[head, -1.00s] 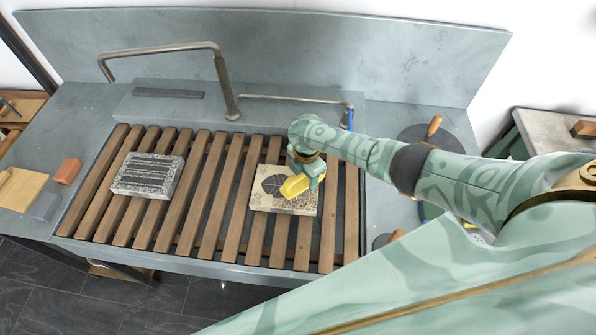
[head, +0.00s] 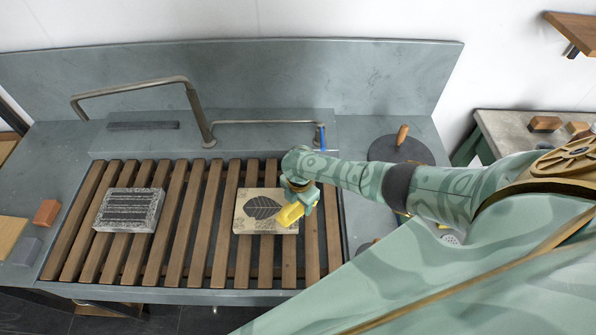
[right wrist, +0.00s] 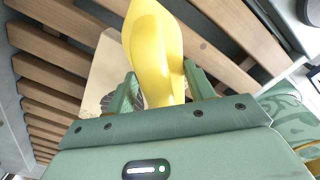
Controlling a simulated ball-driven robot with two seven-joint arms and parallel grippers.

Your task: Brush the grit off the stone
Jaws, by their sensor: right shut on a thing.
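A pale, flat stone (head: 247,222) with a dark leaf picture lies on the wooden slats, and its corner also shows in the right wrist view (right wrist: 101,75). A grey stone (head: 128,210) with dark bands lies further left on the slats. My right gripper (head: 294,203) is shut on a smooth yellow tool (head: 290,215), at the right edge of the leaf stone. The yellow tool fills the middle of the right wrist view (right wrist: 153,50). Its bristles, if any, are hidden, and I cannot tell whether it touches the stone. Grit is too small to make out. My left gripper is out of view.
The slatted rack (head: 178,240) spans a grey sink, with bare slats between the stones. A bent metal pipe (head: 197,112) stands behind it. A dark round disc with a wooden knob (head: 402,135) lies at right. A reddish block (head: 46,213) is at left.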

